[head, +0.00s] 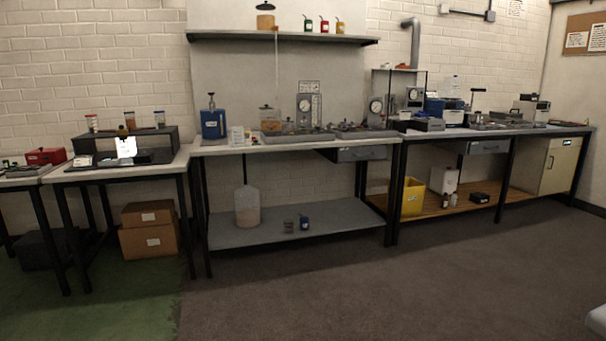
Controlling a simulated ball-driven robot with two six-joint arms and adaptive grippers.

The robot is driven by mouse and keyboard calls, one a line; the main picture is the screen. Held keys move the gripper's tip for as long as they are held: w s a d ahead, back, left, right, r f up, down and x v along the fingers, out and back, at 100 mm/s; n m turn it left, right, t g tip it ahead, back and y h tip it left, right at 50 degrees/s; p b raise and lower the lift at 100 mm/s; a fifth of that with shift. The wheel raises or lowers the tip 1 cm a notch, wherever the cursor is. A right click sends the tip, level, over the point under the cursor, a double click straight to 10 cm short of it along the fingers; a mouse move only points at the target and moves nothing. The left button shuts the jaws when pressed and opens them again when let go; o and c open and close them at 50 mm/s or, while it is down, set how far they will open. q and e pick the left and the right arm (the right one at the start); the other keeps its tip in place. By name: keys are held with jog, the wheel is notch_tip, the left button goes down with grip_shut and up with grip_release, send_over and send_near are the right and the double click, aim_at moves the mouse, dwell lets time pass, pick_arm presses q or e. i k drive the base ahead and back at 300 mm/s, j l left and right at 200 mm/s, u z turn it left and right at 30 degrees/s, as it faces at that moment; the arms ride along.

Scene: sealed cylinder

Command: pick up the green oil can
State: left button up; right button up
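The green oil can (308,24) stands upright on the high wall shelf (283,37). It is small and far off, at the left end of a row of three small spouted cans. The red can (324,24) stands just right of it, and the yellow can (340,26) is right of that. Neither of my grippers shows in the head view, and nothing touches the green can.
A jar (265,20) stands further left on the shelf. Below, the middle bench (285,146) carries instruments and trays, with a blue container (213,123) at its left. Boxes (148,229) sit under the left bench. The floor (350,285) in front is clear.

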aim_at(308, 24)
jog(key=i+j+z, duration=0.25)
jog(key=i+j, duration=0.2)
jog(key=i, duration=0.3)
jog(key=i+j+z, duration=0.2)
jog(key=i+j, duration=0.35)
jog(key=i, duration=0.15)
